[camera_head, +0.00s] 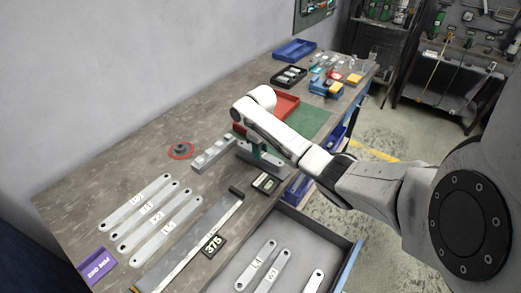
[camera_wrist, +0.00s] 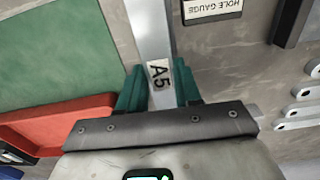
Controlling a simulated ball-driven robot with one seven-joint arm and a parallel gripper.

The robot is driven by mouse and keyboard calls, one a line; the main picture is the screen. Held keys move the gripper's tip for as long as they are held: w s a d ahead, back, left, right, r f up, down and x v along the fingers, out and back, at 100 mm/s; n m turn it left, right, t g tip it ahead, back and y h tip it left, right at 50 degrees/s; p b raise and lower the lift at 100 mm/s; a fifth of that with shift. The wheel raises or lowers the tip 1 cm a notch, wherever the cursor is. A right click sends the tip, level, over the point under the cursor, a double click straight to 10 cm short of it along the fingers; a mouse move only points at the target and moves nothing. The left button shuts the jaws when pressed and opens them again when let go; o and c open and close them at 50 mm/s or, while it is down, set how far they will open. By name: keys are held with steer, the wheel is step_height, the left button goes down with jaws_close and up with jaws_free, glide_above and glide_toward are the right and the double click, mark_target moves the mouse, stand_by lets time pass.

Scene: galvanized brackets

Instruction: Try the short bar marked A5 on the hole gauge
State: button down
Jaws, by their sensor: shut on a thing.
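The short bar marked A5 (camera_wrist: 150,35) is a flat grey strip in the wrist view, its white label close to the jaws. My gripper (camera_wrist: 158,86) is shut on it, with a green finger on each side. The bar runs up out of the frame, so its far end is hidden. In the head view my gripper (camera_head: 262,160) is low over the bench, beside a card that reads HOLE GAUGE in the wrist view (camera_wrist: 212,8). A grey block with raised studs (camera_head: 213,153) lies left of the gripper; I cannot tell whether the bar touches it.
Several long labelled bars (camera_head: 152,215) lie at the bench's left, beside a steel rule (camera_head: 190,245) with a 375 tag (camera_head: 213,246). An open drawer (camera_head: 310,235) holds more bars. A green mat (camera_head: 312,118) and a red tray (camera_head: 286,104) lie behind the arm.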

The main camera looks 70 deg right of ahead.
steer(key=shift+f, duration=0.35)
stand_by(2.1)
steer(key=c, duration=0.7)
jaws_free()
steer(key=shift+r, duration=0.1)
step_height(320, 180, up, 11)
steer(key=b, duration=0.1)
steer(key=shift+f+b, duration=0.2)
steer(key=shift+b, duration=0.1)
steer(key=shift+a, duration=0.1)
